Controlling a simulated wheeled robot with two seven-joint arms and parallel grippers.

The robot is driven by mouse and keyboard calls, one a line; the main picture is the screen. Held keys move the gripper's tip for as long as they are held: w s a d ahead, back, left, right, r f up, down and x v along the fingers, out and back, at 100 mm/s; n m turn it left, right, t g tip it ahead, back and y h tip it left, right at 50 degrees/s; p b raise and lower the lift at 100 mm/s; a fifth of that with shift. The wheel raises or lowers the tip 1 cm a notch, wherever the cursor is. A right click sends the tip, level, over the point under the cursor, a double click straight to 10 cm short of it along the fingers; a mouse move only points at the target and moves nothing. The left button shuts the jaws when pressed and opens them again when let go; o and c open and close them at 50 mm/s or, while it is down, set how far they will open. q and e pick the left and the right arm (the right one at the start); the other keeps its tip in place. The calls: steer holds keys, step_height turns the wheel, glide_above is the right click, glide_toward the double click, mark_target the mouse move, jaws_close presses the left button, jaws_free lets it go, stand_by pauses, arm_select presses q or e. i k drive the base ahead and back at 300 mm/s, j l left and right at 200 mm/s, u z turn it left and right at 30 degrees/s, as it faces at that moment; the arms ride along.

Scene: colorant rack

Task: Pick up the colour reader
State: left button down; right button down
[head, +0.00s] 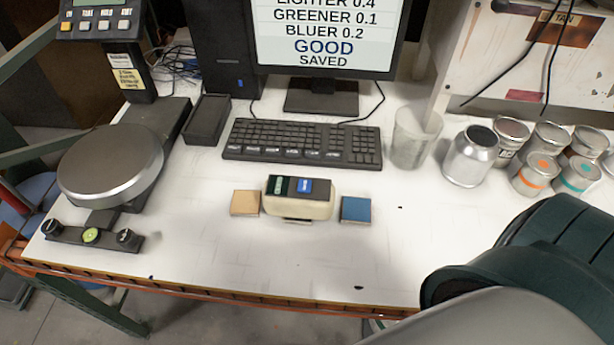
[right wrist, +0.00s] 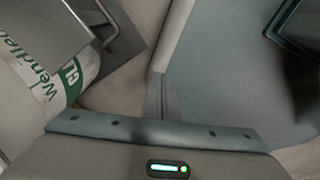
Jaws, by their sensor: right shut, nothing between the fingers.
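The colour reader (head: 300,205), a small cream block with a dark top, a green patch and a blue screen, stands on the white table in front of the keyboard. It sits between a tan square tile (head: 245,203) and a blue square tile (head: 356,209). My right gripper (right wrist: 160,98) shows in the right wrist view, shut and empty, away from the colour reader. In the head view, my right arm fills the lower right corner, and its gripper is not visible there. My left gripper is in neither view.
A keyboard (head: 300,143) lies behind the reader, below a monitor (head: 326,40). A round scale (head: 110,165) stands at left. A clear cup (head: 414,140), a silver can (head: 470,157) and several paint tins stand at right. The table front is mostly clear.

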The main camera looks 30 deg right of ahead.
mark_target(280, 197)
steer(key=k+j, duration=0.3)
steer(key=k, duration=0.2)
steer(key=k+j+z, duration=0.1)
steer(key=k+j, duration=0.2)
steer(key=k, duration=0.25)
steer(key=z, duration=1.6)
